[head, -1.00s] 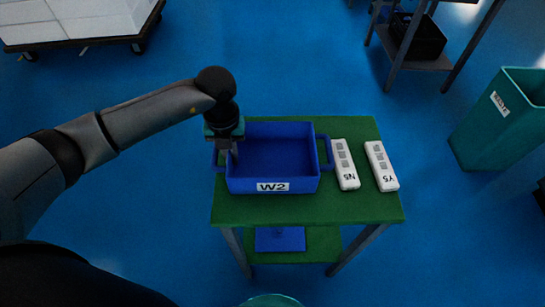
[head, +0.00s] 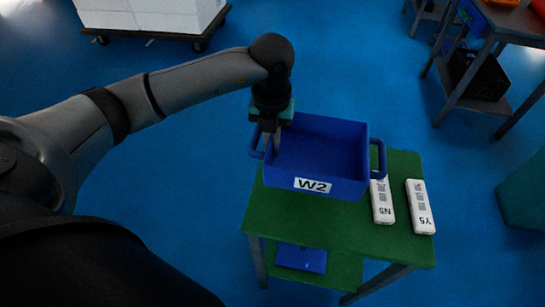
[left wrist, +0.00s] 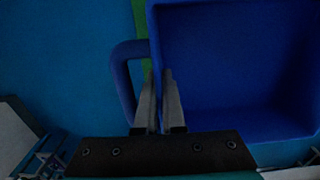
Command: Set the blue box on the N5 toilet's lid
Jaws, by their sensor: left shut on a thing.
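The blue box (head: 318,152), an open bin labelled W2 with a handle at each side, appears held just above the back of the green table (head: 330,225). My left gripper (head: 271,142) is shut on its left side. In the left wrist view the fingers (left wrist: 160,85) straddle the box's left wall by the handle, one inside the box (left wrist: 225,70). The box looks empty. My right gripper is not in view. No N5 toilet shows.
White slabs labelled N5 (head: 382,203) and Y5 (head: 420,208) lie on the table's right; the box partly hides N5. A blue item (head: 301,258) is on the lower shelf. White blocks on a trolley (head: 150,15) stand back left; another table (head: 505,25) back right.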

